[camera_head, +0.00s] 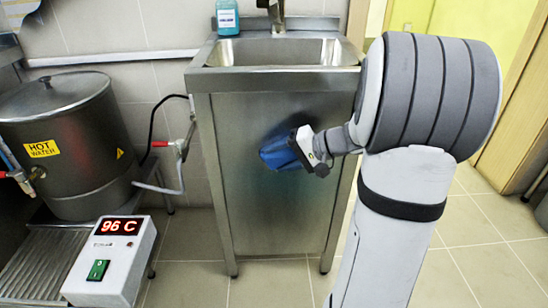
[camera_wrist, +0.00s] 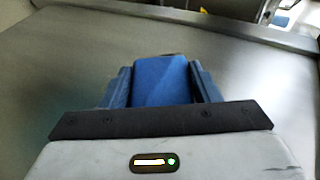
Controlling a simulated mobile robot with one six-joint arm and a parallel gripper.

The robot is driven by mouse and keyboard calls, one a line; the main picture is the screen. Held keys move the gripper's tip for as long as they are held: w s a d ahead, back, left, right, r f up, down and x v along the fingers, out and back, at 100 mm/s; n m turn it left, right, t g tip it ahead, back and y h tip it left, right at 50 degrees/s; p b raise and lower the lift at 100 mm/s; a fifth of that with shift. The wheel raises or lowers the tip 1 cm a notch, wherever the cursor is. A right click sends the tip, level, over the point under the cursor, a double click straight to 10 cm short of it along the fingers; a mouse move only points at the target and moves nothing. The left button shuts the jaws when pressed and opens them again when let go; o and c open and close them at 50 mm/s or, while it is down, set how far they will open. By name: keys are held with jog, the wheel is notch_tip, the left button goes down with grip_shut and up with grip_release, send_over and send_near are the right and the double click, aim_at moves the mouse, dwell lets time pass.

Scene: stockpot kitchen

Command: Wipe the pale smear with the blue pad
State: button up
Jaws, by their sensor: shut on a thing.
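My gripper (camera_head: 303,147) is shut on the blue pad (camera_head: 279,152), at the front steel panel (camera_head: 232,205) of the sink cabinet. In the wrist view the blue pad (camera_wrist: 160,80) sits between the two fingers of my gripper (camera_wrist: 162,88), with the steel panel (camera_wrist: 55,75) beyond it. The pad looks to be against or very close to the panel; exact contact cannot be told. I see no clear pale smear in either view; the pad and gripper hide part of the panel.
The steel sink (camera_head: 275,52) is above, with a blue soap bottle (camera_head: 228,17) on its rim. Tiled floor (camera_head: 270,285) is open in front.

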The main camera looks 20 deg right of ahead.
jog(key=shift+s+d, duration=0.2)
jog(key=shift+d, duration=0.35)
jog(key=shift+s+d, duration=0.15)
jog(key=shift+d, duration=0.35)
jog(key=shift+s+d, duration=0.2)
jog(key=shift+d, duration=0.65)
jog(key=shift+s+d, duration=0.2)
jog(key=shift+d, duration=0.6)
jog(key=shift+s, duration=0.1)
jog(key=shift+s+a, duration=0.35)
jog(key=shift+s, duration=0.55)
jog(key=shift+s+a, duration=0.3)
jog(key=shift+s, duration=0.65)
jog(key=shift+s+a, duration=0.35)
jog(key=shift+s, duration=0.55)
jog(key=s, duration=0.1)
jog(key=s+a, duration=0.1)
jog(key=s, duration=0.1)
